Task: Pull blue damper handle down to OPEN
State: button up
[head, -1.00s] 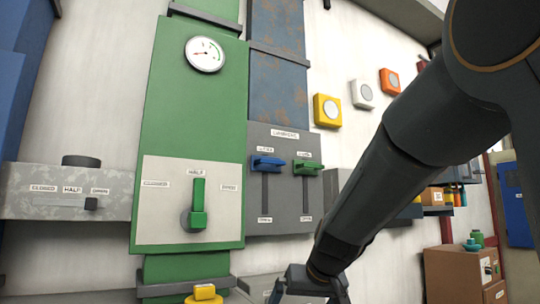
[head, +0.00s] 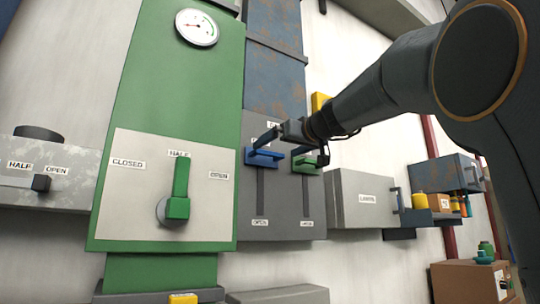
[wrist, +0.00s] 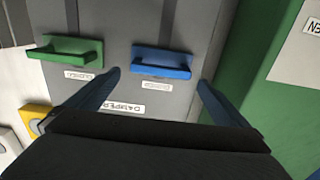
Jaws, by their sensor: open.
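The blue damper handle (head: 265,158) sits at the top of its vertical slot on the grey panel (head: 283,205). A label reading OPEN is at the slot's lower end. My gripper (head: 294,146) is open at the upper part of this panel, close to the blue handle. In the wrist view, which is upside down, the blue handle (wrist: 162,71) lies between and just beyond the two spread fingertips (wrist: 160,79). I cannot tell whether either finger touches it. The green handle (head: 306,165) sits level beside it, at the top of its own slot, partly behind my gripper.
A large green panel (head: 130,225) with a green lever (head: 180,190) under HALF and a gauge (head: 197,27) stands to the left. A grey box (head: 362,198) juts out to the right. A yellow button box (head: 320,101) shows behind my arm.

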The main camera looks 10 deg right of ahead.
aim_at(271, 153)
jog(key=shift+p+x, duration=1.3)
jog(key=shift+x, duration=1.55)
jog(key=shift+f, duration=0.15)
jog(key=c, duration=1.4)
